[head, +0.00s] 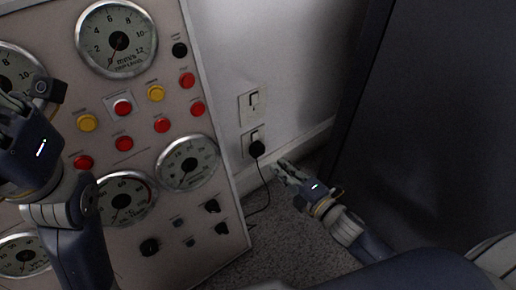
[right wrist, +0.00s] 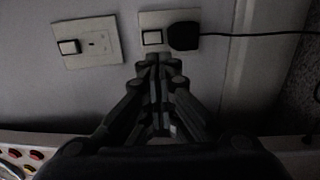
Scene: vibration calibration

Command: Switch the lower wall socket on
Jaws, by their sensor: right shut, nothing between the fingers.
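The lower wall socket (head: 246,144) is a pale plate low on the wall with a black plug (head: 257,149) in it. In the right wrist view the lower socket (right wrist: 160,18) shows a white rocker switch (right wrist: 152,38) beside the plug (right wrist: 184,36). My right gripper (head: 279,165) is shut and empty, a little below and right of the socket in the head view. In the right wrist view its fingertips (right wrist: 158,58) appear just under the switch; whether they touch the plate I cannot tell. My left gripper (head: 48,90) is in front of the panel at the left; its jaw state is unclear.
The upper wall socket (head: 252,104) has no plug. A panel with gauges, buttons and knobs (head: 140,150) stands left of the sockets. A black cord (head: 267,190) hangs from the plug. A large dark surface (head: 430,120) rises at the right.

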